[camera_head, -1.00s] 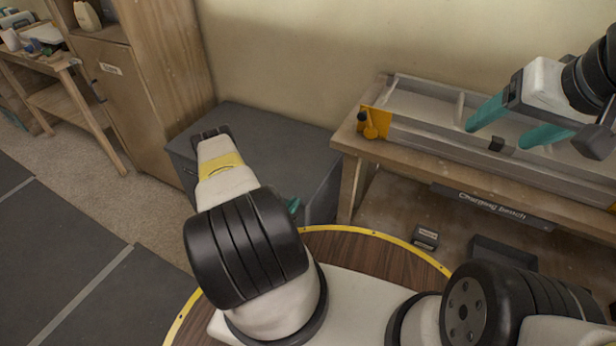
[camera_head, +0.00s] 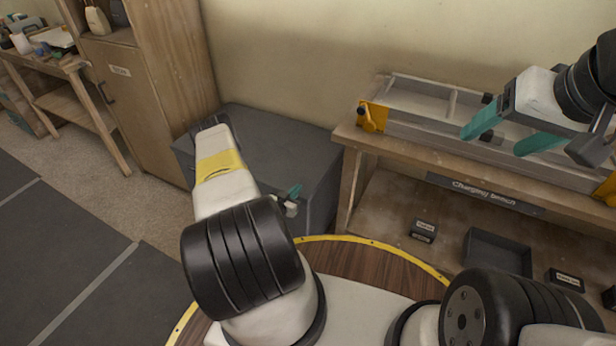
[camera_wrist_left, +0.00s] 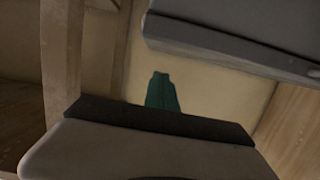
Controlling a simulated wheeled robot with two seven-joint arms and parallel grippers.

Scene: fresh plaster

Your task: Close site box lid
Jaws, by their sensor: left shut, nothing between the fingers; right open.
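The dark grey site box (camera_head: 285,148) stands on the floor against the wall, between the wooden cabinet and the bench. Its flat top looks level in the head view, but my left arm hides part of its front, so I cannot tell if the lid is fully down. A grey slab-like part of it (camera_wrist_left: 240,40) shows in the left wrist view. My left gripper (camera_head: 293,192) is shut and empty at the box's front right; its teal fingers (camera_wrist_left: 162,92) point up beside the slab, apart from it in the picture. My right gripper (camera_head: 510,132) is open and empty above the bench.
The charging bench (camera_head: 400,148) stands close to the box's right side, with a long metal tray-like item on it (camera_head: 440,135). A wooden cabinet (camera_head: 140,90) stands at the box's left. Grey mats (camera_head: 60,250) cover the floor at left.

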